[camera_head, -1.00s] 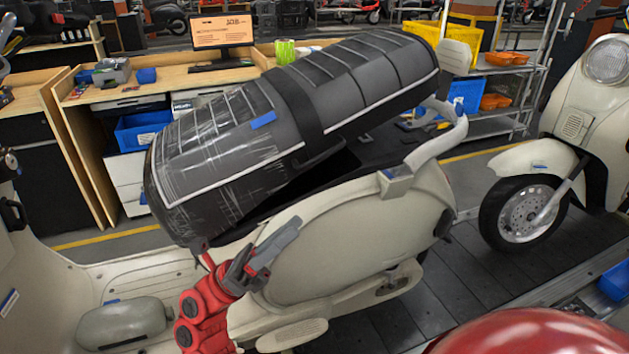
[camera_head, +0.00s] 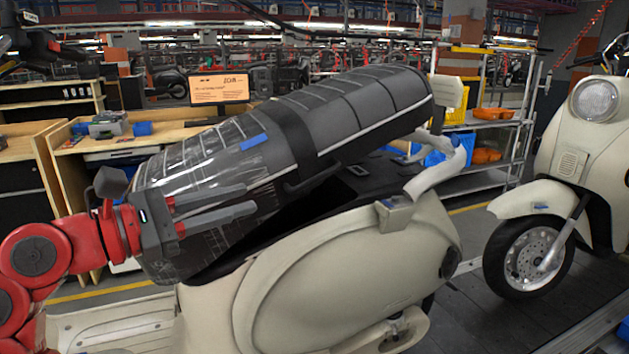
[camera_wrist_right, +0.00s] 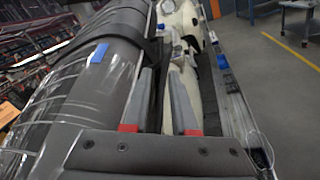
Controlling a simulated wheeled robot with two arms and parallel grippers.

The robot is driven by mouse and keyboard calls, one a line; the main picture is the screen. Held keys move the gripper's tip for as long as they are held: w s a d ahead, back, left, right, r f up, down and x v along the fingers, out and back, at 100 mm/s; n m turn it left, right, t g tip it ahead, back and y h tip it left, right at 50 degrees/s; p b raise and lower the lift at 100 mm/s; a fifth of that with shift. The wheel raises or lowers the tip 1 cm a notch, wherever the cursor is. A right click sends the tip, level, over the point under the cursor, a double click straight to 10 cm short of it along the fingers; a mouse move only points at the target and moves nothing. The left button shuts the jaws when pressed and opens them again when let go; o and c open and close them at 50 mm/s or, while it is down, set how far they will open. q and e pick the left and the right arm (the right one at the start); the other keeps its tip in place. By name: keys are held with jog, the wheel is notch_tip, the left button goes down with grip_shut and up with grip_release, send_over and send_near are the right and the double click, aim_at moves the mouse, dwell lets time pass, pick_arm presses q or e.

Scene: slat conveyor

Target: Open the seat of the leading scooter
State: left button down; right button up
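The cream scooter (camera_head: 345,265) stands in the middle of the head view. Its black, plastic-wrapped seat (camera_head: 330,115) is tilted, with the right end raised and the left end low. A dark gap shows between the seat and the body. The seat also fills the left of the right wrist view (camera_wrist_right: 75,95). My right gripper (camera_head: 250,199) comes in from the left, beside the near face of the seat's low end. Its two grey fingers are apart with nothing held between them, as the right wrist view (camera_wrist_right: 165,72) also shows. Whether they touch the seat is unclear. My left gripper is out of view.
A second cream scooter (camera_head: 575,165) stands behind at the right on the dark slat conveyor (camera_head: 480,320). A wooden workbench (camera_head: 75,165) with a monitor (camera_head: 220,87) and a metal shelf rack (camera_head: 490,150) stand beyond. Open floor shows right in the wrist view.

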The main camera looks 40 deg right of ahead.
aim_at(307, 182)
jog(key=d+p, duration=0.1)
jog(key=d, duration=1.3)
grip_shut()
dwell(0.9)
